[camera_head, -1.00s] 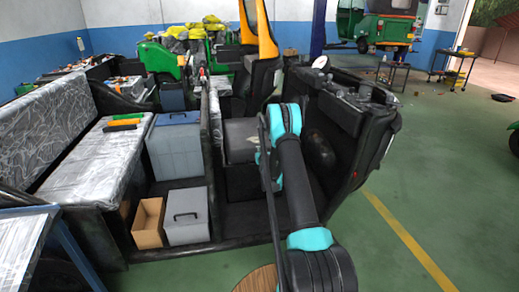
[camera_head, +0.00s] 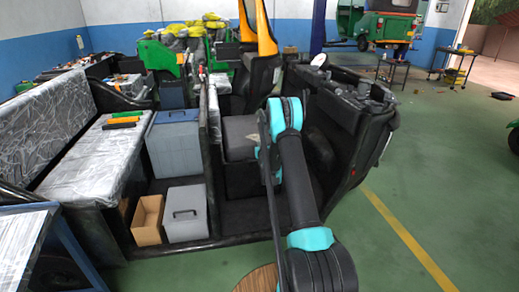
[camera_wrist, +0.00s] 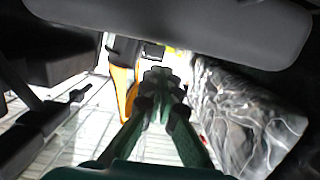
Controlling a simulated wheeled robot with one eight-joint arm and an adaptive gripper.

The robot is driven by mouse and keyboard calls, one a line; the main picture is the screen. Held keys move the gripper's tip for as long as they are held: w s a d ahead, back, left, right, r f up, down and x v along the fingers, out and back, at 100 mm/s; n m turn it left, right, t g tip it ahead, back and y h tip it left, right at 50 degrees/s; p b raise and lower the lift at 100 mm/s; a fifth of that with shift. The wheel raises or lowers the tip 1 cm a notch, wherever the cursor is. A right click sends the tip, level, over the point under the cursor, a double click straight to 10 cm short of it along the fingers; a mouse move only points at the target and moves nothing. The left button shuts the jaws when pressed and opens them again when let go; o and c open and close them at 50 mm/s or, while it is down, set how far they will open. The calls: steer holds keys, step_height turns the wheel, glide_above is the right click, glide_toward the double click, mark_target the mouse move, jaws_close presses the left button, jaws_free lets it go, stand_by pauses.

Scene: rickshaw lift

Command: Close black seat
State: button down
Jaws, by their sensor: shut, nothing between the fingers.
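The black seat (camera_head: 240,138) is the dark cushion in the front part of the open rickshaw in the head view, left of my arm, which covers its right side. How far it is raised or lowered is hard to tell. In the wrist view, a smooth dark grey panel (camera_wrist: 190,25) spans the top and looks like the seat. My gripper (camera_wrist: 160,78) is shut and empty, its fingertips together just below that panel in the picture. Whether they touch it cannot be told. In the head view my gripper is hidden behind my arm and the seat.
A plastic-wrapped bench (camera_head: 95,160) is at the left. Grey boxes (camera_head: 175,145) and an open cardboard box (camera_head: 148,220) stand beside the front compartment. The dashboard (camera_head: 355,100) is close on the right. Green floor (camera_head: 440,190) is clear farther right.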

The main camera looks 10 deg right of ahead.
steer(key=s+f, duration=0.1)
steer(key=s, duration=0.8)
steer(key=s+a+r+n+g+y, duration=0.1)
steer(key=s+a+r+g, duration=0.2)
steer(key=s+r, duration=0.55)
steer(key=s+a+r+g+y, duration=0.1)
steer(key=s+a+r+g, duration=0.3)
steer(key=s, duration=0.7)
steer(key=s+f+g+h, duration=0.1)
steer(key=s+g, duration=0.4)
steer(key=s, duration=3)
steer(key=shift+s+d+f+m+h, duration=0.25)
steer(key=shift+d+f+m+h, duration=0.2)
steer(key=shift+f, duration=0.1)
steer(key=c, duration=2.2)
jaws_free()
